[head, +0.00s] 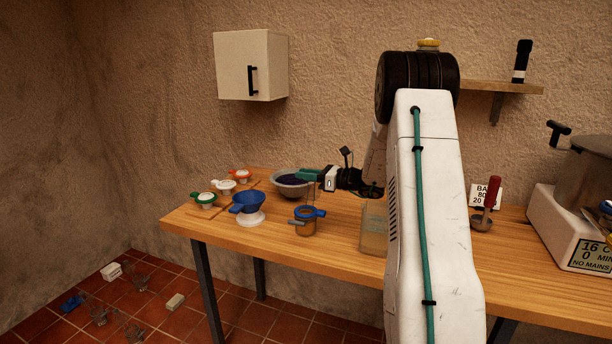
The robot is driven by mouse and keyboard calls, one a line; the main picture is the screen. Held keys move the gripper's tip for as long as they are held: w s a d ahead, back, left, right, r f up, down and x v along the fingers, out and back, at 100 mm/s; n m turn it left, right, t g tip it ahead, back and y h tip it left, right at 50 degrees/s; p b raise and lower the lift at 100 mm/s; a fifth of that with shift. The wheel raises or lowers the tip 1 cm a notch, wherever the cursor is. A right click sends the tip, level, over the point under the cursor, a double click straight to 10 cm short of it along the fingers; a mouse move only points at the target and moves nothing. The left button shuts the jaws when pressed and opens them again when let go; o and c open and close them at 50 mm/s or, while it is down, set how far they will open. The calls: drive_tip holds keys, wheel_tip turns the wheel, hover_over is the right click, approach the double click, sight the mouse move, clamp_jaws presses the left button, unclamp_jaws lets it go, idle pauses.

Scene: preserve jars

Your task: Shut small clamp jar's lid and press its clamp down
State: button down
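A small jar (307,227) with an amber-brown body and a blue top stands upright near the front edge of the table. I take it for the small clamp jar. A blue tab sticks out to its right and a thin lever to its left; whether the lid is seated and how the clamp sits are too small to tell. My gripper (306,175), with teal fingers, points left above and behind this jar, in front of the grey bowl. It is apart from the jar. Its finger gap is not clear, and I see nothing held in it.
The grey bowl (287,191) with dark contents stands behind. A blue funnel-like piece on a white base (249,219) and several small coloured-rim pieces are left. A larger jar (373,237) is partly hidden by my arm. Glassware lies on the floor (98,316).

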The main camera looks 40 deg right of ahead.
drive_tip(key=c, duration=1.1)
unclamp_jaws()
drive_tip(key=shift+c, duration=0.2)
drive_tip(key=v, duration=0.8)
drive_tip(key=shift+w, duration=0.1)
